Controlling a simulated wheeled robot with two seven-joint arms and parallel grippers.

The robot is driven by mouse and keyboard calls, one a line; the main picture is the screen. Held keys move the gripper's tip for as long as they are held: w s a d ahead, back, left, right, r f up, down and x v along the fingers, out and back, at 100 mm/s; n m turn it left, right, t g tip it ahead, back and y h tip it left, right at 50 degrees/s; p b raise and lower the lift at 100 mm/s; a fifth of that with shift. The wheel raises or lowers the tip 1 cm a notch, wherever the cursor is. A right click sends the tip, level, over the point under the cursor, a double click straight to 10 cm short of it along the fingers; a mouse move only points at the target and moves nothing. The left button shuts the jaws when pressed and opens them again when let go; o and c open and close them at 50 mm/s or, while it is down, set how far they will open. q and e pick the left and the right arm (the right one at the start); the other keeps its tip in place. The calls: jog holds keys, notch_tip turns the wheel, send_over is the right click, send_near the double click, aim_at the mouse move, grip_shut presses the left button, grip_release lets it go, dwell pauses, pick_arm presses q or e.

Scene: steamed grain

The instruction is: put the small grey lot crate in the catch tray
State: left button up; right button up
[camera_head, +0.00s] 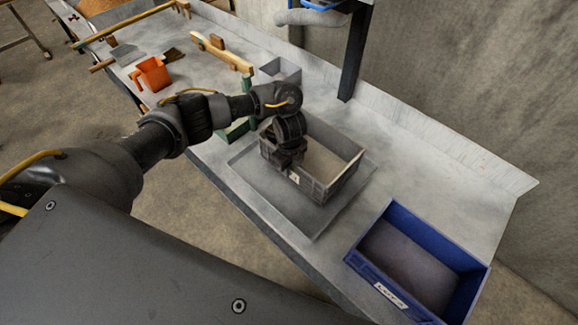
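The small grey lot crate (335,186) is open-topped, with a small pale label on its near side. It is over the flat grey catch tray (262,190), towards the tray's far right side. I cannot tell whether its base touches the tray. The crate's inside looks pale, with nothing distinct in it. My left gripper (288,160) is at the crate's left wall, pointing down over the rim. Its fingers are dark and small here and hide part of that wall, so their opening is unclear. My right gripper is not in view.
A blue crate (364,267) with a white label stands at the bench's right end. A dark post (355,52) rises behind the tray. Bare bench (420,165) lies right of the tray.

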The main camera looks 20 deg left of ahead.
pick_arm(q)
jog(key=shift+o, duration=1)
jog(key=shift+r, duration=0.1)
jog(key=shift+r, duration=0.2)
notch_tip(320, 180, up, 10)
jog(key=shift+r+p, duration=0.2)
jog(key=shift+p, duration=0.95)
jog(key=shift+r, duration=0.7)
